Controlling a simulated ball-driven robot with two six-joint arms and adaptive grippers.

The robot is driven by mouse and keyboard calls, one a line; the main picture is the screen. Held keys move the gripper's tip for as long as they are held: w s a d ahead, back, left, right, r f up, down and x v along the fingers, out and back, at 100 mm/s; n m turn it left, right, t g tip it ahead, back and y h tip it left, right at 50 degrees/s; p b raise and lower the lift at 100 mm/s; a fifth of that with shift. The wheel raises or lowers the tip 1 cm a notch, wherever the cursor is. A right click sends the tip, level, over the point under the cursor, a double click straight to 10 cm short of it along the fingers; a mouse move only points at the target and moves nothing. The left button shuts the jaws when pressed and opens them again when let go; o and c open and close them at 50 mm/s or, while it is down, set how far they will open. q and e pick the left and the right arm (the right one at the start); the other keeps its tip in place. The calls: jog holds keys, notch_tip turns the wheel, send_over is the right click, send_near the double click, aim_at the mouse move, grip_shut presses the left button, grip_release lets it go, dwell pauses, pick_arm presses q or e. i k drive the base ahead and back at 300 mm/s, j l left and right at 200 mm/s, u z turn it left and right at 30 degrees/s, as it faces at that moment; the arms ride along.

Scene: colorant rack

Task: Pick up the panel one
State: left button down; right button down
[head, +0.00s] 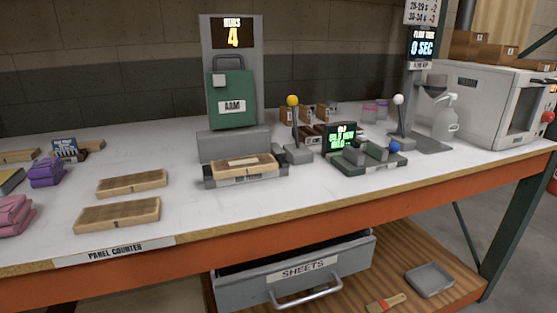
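Several light wooden panels are on the white counter. One wooden panel (132,184) lies flat at the left of the middle. Another wooden panel (118,214) lies flat nearer the front edge, above the "PANEL COUNTER" label (115,252). A third wooden panel (245,165) rests on the grey tray (244,180) in front of the press. I cannot read any number on the panels, so I cannot tell which is panel one. Neither of my grippers shows in the head view.
The grey press with a green "ARM" plate (232,95) stands behind the tray. Purple blocks (45,172) and pink blocks (13,215) lie at the left. A display fixture (365,157) and a white oven (490,100) stand right. The "SHEETS" drawer (300,272) is open below.

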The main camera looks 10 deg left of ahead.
aim_at(229, 168)
jog(key=i+l, duration=0.15)
jog(key=i+l+u, duration=0.2)
jog(key=u, duration=0.15)
jog(key=i+l+u, duration=0.15)
jog(key=u, duration=0.2)
jog(key=i+l+u, duration=0.1)
jog(key=l+u, duration=0.2)
